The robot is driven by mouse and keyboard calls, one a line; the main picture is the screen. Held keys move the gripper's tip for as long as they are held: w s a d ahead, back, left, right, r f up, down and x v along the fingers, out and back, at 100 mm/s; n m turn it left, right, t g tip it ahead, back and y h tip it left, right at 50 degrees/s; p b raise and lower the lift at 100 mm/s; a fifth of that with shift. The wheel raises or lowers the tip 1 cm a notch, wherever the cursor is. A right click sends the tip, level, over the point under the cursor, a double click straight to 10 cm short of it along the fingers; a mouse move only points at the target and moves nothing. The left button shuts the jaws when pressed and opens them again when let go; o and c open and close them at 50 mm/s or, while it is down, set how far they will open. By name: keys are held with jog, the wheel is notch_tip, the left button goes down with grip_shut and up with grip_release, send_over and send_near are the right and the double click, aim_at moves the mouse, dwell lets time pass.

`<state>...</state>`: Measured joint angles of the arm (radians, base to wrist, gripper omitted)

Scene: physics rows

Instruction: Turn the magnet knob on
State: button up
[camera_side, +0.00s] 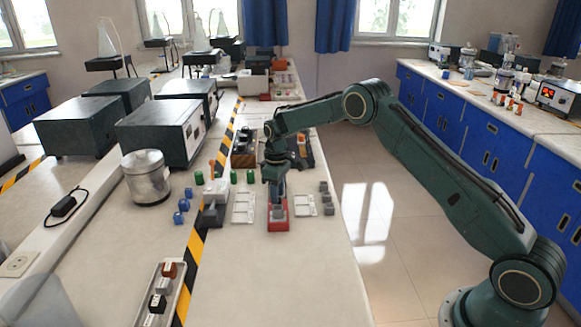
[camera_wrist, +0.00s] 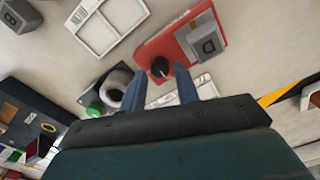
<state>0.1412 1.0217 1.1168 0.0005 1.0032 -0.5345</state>
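A red base (camera_side: 278,225) stands on the bench below my gripper in the side view. The wrist view shows the red base (camera_wrist: 165,43) with a small black knob (camera_wrist: 159,67) on its top and a grey block marked D (camera_wrist: 205,42) at its far end. I take the black knob for the magnet knob; its on or off setting cannot be read. My gripper (camera_wrist: 161,68) has its two blue fingers apart, one on each side of the knob in the picture. Whether they touch it cannot be told. In the side view my gripper (camera_side: 277,198) points down over the base, hiding the knob.
White trays flank the red base, one to the left (camera_side: 244,208) and one to the right (camera_side: 305,205). Grey blocks (camera_side: 328,209) lie near the bench's right edge. Green cylinders (camera_side: 234,176), blue blocks (camera_side: 184,205) and a metal pot (camera_side: 146,178) stand left. The front bench is mostly clear.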

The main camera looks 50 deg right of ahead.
jog(key=shift+f, duration=0.7)
grip_shut()
